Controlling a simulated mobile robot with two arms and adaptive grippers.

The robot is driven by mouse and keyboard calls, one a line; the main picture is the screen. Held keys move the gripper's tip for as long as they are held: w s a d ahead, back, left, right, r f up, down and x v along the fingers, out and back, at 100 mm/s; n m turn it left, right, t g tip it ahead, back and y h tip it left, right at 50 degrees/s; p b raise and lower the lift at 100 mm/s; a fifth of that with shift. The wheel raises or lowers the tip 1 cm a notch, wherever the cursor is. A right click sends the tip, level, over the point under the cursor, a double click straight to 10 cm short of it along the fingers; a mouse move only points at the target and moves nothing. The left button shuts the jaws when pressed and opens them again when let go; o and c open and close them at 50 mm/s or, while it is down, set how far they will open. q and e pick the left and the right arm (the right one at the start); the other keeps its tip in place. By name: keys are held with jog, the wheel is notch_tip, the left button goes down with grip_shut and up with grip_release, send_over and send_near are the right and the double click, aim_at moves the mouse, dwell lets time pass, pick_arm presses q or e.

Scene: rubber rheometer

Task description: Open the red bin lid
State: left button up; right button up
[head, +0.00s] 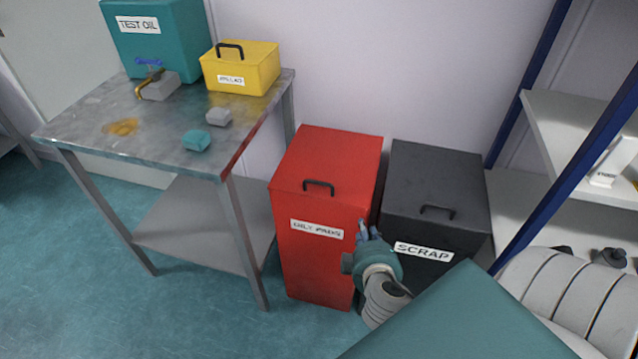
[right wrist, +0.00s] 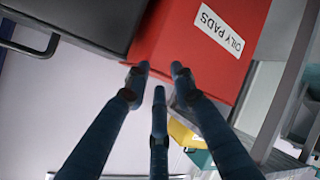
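The red bin (head: 316,262) stands on the floor beside the grey table, with a label that reads "OILY PADS" in the right wrist view. Its red lid (head: 328,160) is closed and has a black handle (head: 318,185) near the front edge. My right gripper (head: 368,233) is at the bin's front right corner, below the lid level. In the right wrist view its three blue fingers (right wrist: 159,76) are apart with nothing between them and point toward the red bin (right wrist: 185,45). I cannot tell whether they touch it. My left gripper is not in view.
A black scrap bin (head: 436,185) stands close on the right of the red bin. The metal table (head: 165,115) on the left carries a teal test oil container (head: 165,50) and a yellow box (head: 240,70). White shelving (head: 560,120) with blue posts stands at the right.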

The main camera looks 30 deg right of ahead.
aim_at(320, 183)
jog(key=w+r+n+t+y, duration=0.1)
jog(key=w+r+n+t, duration=0.3)
jog(key=w+r+n, duration=0.15)
jog(key=w+n+y, duration=0.1)
jog(key=w+n, duration=0.1)
jog(key=w, duration=0.2)
jog(key=w+f+n+t+y+p, duration=0.1)
jog(key=w+n+y, duration=0.1)
jog(key=w, duration=0.2)
jog(key=w+a+f+n+t+y, duration=0.1)
jog(key=w+n, duration=0.1)
jog(key=w, duration=0.2)
jog(key=shift+w+f+y+p, duration=0.1)
jog(key=shift+f+y+p, duration=0.1)
jog(key=shift+y+p, duration=0.15)
jog(key=shift+w+f, duration=0.15)
jog(key=shift+w, duration=0.5)
grip_shut()
